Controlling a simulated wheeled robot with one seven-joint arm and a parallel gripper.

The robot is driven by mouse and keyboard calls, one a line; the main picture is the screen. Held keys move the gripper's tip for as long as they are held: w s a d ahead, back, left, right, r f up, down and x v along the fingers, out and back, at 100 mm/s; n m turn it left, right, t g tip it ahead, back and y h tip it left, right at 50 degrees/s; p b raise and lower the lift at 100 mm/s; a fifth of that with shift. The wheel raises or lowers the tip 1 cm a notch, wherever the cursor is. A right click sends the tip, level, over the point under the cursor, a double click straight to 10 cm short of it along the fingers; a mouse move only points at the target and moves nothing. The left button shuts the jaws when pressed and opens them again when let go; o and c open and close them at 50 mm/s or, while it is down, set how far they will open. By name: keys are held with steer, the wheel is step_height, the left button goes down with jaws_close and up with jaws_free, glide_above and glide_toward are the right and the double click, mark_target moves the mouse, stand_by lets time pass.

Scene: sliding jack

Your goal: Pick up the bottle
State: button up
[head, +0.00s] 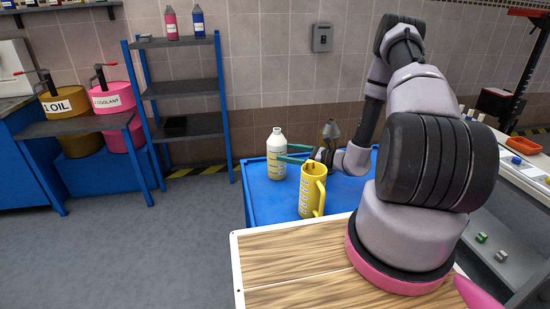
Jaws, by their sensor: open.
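A white bottle (270,160) with a pale label stands upright on the blue table (262,203), near its back left. My gripper (283,152) reaches in from the right with two teal fingers. They are open and level with the bottle's upper body.
A yellow measuring jug (311,190) stands in front of my gripper, close below it. A grey-brown pointed container (330,131) stands behind my wrist, partly hidden. A blue-framed shelf (180,88) stands against the wall at left. The blue table's front left is clear.

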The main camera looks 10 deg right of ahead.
mark_target(269, 147)
steer(key=x, duration=0.8)
steer(key=shift+r, duration=0.35)
jaws_close()
steer(key=shift+w+r, duration=0.1)
steer(key=shift+r, duration=0.05)
step_height(269, 147, up, 10)
steer(key=shift+f, duration=0.1)
